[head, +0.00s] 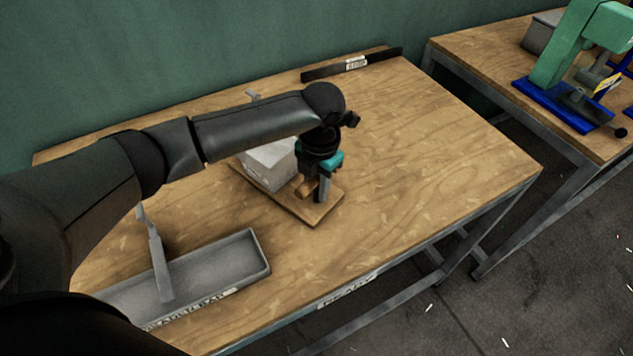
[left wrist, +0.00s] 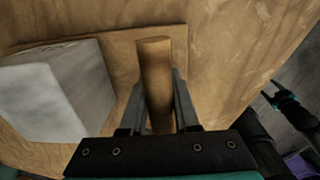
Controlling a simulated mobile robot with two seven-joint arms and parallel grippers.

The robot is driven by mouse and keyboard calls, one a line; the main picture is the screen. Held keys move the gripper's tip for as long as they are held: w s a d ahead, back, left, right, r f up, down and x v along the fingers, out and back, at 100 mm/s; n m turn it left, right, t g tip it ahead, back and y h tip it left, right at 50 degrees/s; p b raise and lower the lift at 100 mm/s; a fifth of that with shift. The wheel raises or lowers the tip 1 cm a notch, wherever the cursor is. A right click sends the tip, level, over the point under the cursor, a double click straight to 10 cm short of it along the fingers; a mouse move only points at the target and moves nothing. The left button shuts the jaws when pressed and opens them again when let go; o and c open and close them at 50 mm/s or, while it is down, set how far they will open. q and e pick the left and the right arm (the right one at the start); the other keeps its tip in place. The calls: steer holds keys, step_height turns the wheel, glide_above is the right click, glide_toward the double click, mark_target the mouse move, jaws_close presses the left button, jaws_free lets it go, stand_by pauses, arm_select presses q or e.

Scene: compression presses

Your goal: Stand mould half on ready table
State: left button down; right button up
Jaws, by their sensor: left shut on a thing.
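The mould half looks like a flat wooden board (head: 321,205) with a pale grey block (head: 268,162) and an upright wooden handle (head: 306,187). It is over the wooden table (head: 430,150), whose front edge carries a label reading READY. The board looks level; I cannot tell whether it touches the tabletop. My left gripper (head: 318,188) is shut on the handle. In the left wrist view the handle (left wrist: 155,75) stands between the fingers, with the block (left wrist: 50,95) to the left. My right gripper (left wrist: 283,93) seems to show small at the right there; its jaws are unclear.
A long grey tray (head: 255,250) with a grey tool (head: 158,262) in it lies at the table's front left. A dark bar (head: 330,70) with a label lies along the back edge. A second table with a green press (head: 563,48) stands right. The table's right half is clear.

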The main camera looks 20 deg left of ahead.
arm_select(q)
steer(key=shift+w+r, duration=0.1)
steer(key=c, duration=1.1)
jaws_free()
steer(key=o, duration=0.5)
steer(key=shift+c, duration=0.2)
steer(key=r, duration=0.4)
steer(key=r+p, duration=0.1)
steer(key=r, duration=0.3)
steer(key=r+p, duration=0.1)
steer(key=r, duration=0.3)
steer(key=shift+s+d, duration=0.25)
steer(key=shift+d, duration=0.05)
